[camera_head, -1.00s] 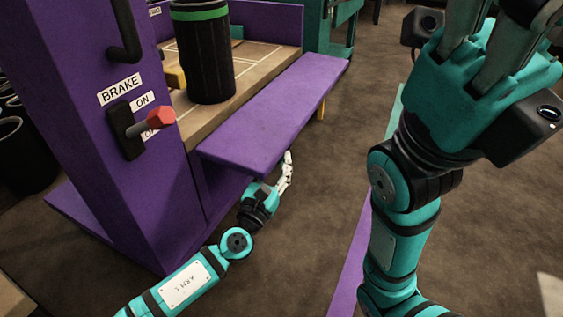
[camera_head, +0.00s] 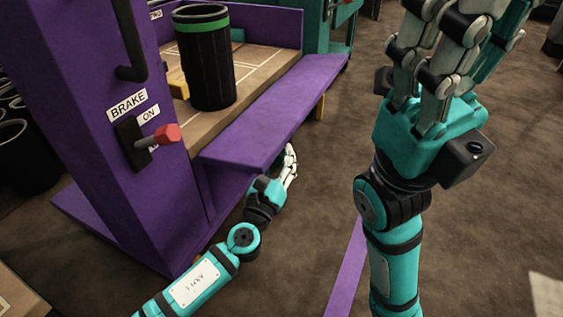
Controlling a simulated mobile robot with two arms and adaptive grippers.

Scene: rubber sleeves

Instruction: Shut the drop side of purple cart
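The purple cart (camera_head: 118,178) stands at the left with its bed showing. Its drop side (camera_head: 275,125) is a long purple panel that sticks outward from the bed edge, lowered to roughly level. My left gripper (camera_head: 290,165) is under the outer edge of the drop side, its pale fingers by the panel's near part. Whether the fingers touch the panel, and how far they are apart, I cannot tell. My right gripper (camera_head: 448,50) is raised at the upper right, fingers pointing up and spread, with nothing in it.
A black bin with a green band (camera_head: 205,65) stands on the cart bed near the opening. A brake lever with a red knob (camera_head: 167,134) sticks out from the cart's end post. A teal cart (camera_head: 318,30) stands behind. Brown floor to the right is open.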

